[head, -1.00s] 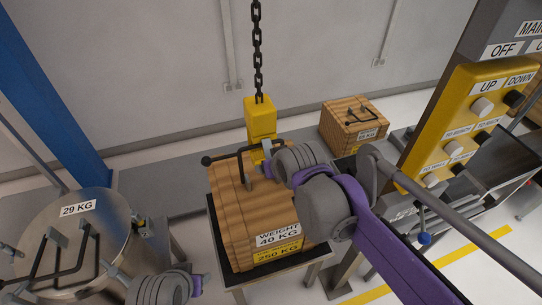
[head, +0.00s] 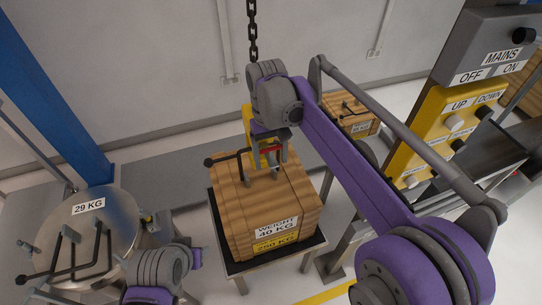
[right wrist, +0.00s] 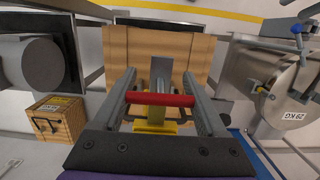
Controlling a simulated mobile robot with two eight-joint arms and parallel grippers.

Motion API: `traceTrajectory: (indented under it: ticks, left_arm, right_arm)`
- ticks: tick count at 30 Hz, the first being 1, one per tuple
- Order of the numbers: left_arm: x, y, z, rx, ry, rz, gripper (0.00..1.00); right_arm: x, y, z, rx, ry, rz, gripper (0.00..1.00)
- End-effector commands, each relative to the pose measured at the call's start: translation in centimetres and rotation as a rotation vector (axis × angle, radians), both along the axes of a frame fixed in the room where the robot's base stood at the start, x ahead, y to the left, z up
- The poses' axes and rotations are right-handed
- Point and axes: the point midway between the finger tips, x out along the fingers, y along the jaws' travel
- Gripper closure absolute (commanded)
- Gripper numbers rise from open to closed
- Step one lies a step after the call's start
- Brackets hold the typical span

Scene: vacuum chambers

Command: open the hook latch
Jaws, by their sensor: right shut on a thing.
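The yellow crane hook (head: 249,120) hangs on a chain above the wooden 40 KG weight crate (head: 240,218); its lower part is partly hidden by my right gripper. A red latch bar (head: 270,150) shows at the hook, and in the right wrist view the red bar (right wrist: 160,99) lies across between the fingers. My right gripper (head: 266,164) reaches down from above and is shut on this red bar. In the right wrist view the hook's yellow body (right wrist: 156,120) is behind the bar. My left arm shows at the lower left, but its fingers are not visible.
The crate has a dark bar handle (head: 230,157) on top and stands on a small table (head: 272,264). A round metal 29 KG lid (head: 88,232) is at the left. A yellow control panel (head: 440,130) is at the right. A smaller crate (head: 352,119) stands behind.

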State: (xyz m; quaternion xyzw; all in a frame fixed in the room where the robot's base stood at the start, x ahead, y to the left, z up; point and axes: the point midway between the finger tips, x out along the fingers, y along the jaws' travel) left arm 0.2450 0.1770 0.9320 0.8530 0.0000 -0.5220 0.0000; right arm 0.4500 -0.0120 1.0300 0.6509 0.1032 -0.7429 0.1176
Motion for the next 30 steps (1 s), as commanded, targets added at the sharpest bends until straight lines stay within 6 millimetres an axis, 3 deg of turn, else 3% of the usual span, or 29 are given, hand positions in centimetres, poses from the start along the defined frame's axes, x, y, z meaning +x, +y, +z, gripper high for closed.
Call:
traceTrajectory:
  ticks: [23, 24, 28, 30]
  left_arm:
    - [0.3, 0.0, 0.89, 0.0, -0.006, 0.0, 0.5]
    - [0.3, 0.0, 0.89, 0.0, -0.006, 0.0, 0.5]
    - [0.3, 0.0, 0.89, 0.0, -0.006, 0.0, 0.5]
    - [0.3, 0.0, 0.89, 0.0, -0.006, 0.0, 0.5]
  right_arm:
    - [0.28, 0.06, 0.69, -0.035, 0.105, 0.0, 1.0]
    - [0.27, 0.06, 0.69, -0.035, 0.105, 0.0, 0.24]
    - [0.26, 0.06, 0.68, -0.035, 0.105, 0.0, 0.0]
    - [0.26, 0.06, 0.68, -0.034, 0.106, 0.0, 0.0]
